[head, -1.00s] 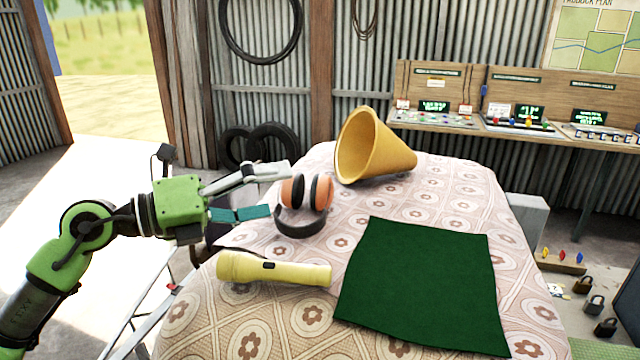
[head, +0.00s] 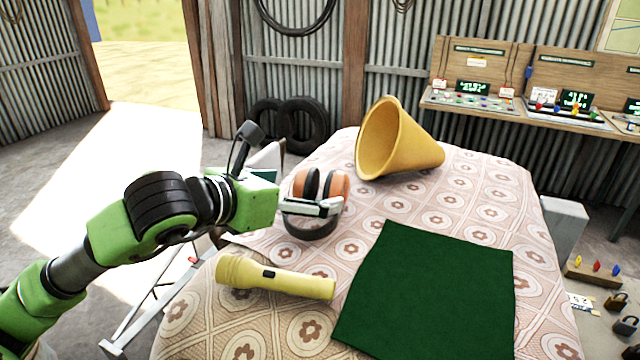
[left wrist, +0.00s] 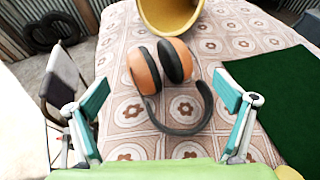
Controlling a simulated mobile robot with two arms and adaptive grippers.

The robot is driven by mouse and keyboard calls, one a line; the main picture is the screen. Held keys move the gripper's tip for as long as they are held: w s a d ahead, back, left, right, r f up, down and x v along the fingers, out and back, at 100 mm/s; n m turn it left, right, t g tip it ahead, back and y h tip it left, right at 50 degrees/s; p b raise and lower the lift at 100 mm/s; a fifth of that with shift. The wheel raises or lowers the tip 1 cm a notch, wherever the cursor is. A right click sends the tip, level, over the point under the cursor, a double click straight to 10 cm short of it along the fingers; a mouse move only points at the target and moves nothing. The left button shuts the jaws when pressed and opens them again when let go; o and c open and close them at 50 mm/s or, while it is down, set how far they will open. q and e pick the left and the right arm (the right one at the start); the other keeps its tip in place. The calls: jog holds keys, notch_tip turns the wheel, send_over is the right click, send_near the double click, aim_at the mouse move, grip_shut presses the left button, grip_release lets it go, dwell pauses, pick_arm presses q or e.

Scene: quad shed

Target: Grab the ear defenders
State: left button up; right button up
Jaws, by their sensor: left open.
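The ear defenders (head: 334,187), with orange and black cups and a dark headband, lie on the patterned tablecloth. They also show in the left wrist view (left wrist: 145,71), ahead of and between my open fingers. My left gripper (head: 310,207) overlaps them in the head view, and its near finger crosses in front of the cups and headband. In the left wrist view, the left gripper (left wrist: 160,119) is open with its teal pads wide apart, and nothing is between them except the headband's near part beyond. My right gripper is not in view.
A pale yellow torch (head: 290,283) lies nearer, at the table's left. A dark green cloth (head: 430,295) covers the right front. A bench with control panels (head: 520,105) stands behind.

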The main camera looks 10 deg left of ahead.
aim_at(309, 188)
pick_arm(q)
jog(key=shift+w+d+f, duration=0.1)
jog(key=shift+w+d, duration=0.1)
jog(key=shift+w, duration=0.15)
jog(key=p+x, duration=0.3)
jog(key=x, duration=0.1)
jog(key=shift+w+p, duration=0.25)
jog(key=shift+p, duration=0.1)
jog(key=shift+w+d+f, duration=0.1)
jog(key=shift+w+f, duration=0.1)
jog(key=shift+f, duration=0.05)
jog(key=c, duration=1.3)
